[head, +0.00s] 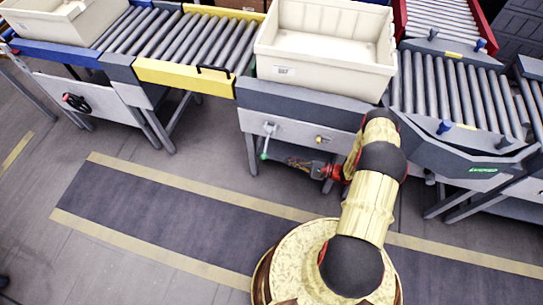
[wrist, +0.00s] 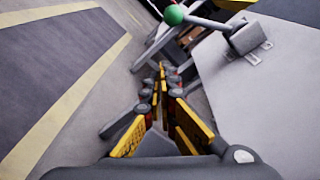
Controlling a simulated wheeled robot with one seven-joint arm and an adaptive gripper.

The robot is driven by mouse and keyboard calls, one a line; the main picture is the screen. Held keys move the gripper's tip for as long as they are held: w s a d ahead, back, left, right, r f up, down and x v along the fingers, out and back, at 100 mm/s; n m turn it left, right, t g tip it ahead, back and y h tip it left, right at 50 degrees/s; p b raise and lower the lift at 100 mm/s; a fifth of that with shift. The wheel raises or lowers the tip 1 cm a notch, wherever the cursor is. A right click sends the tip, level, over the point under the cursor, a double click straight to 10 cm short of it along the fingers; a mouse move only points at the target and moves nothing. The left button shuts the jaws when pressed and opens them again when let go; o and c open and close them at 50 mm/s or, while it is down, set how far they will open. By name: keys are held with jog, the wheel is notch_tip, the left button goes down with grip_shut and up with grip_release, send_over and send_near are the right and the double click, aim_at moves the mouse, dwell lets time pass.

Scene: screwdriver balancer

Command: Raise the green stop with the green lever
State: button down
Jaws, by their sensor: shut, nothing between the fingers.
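The green lever (head: 268,138) hangs from the grey front panel below the cream bin, with its green knob at the lower end. In the wrist view the green knob (wrist: 173,15) is at the top, on a thin rod running right to a grey pivot block. My gripper (head: 288,161) is below the panel, just right of the knob and apart from it. In the wrist view my gripper (wrist: 159,72) has its yellow and black fingers together and empty, with the knob beyond them.
A cream bin (head: 322,82) stands on the conveyor above the lever. A yellow-sided roller conveyor (head: 185,77) adjoins at left. The floor in front is clear.

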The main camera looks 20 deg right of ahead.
aim_at(267, 143)
jog(key=shift+w+d+r+n+t, duration=0.65)
jog(key=shift+w+r+n+t, duration=0.05)
jog(key=shift+w+r, duration=0.15)
jog(key=shift+f, duration=0.1)
jog(key=w+a+r+b, duration=0.1)
jog(key=w+a+b, duration=0.2)
jog(key=a, duration=0.5)
jog(key=shift+w+a+r, duration=0.15)
jog(key=shift+w+a, duration=0.15)
jog(key=shift+a, duration=0.05)
jog(key=shift+s+a+r+m+h, duration=0.15)
jog(key=shift+s+r+m+h, duration=0.05)
jog(key=shift+r+m+h, duration=0.1)
